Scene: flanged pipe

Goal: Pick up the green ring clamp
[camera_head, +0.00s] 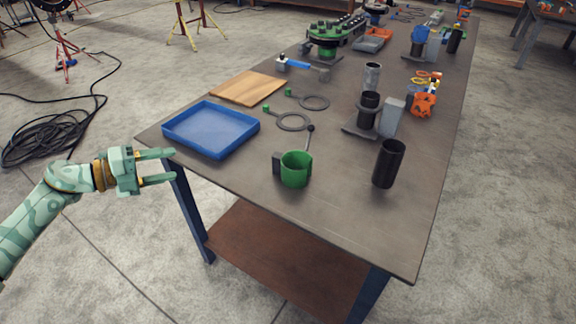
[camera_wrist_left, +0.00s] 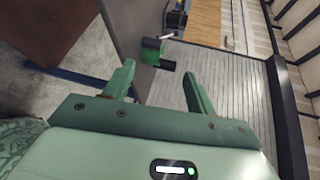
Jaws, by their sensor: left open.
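The green ring clamp (camera_head: 295,170) stands on the near part of the workbench, with a dark block on its left side and a thin dark lever with a ball end rising at its right. It also shows in the left wrist view (camera_wrist_left: 152,48), beyond the fingertips. My left gripper (camera_head: 174,166) is open and empty, off the left edge of the bench, left of the clamp and apart from it. Its two fingers show spread in the left wrist view (camera_wrist_left: 158,85). My right gripper is not in view.
A blue tray (camera_head: 212,153) lies at the left bench edge, between my left gripper and the bench middle. A black cylinder (camera_head: 388,164) stands right of the clamp. Grey rings (camera_head: 293,129) lie behind it. The front of the workbench (camera_head: 340,235) is bare.

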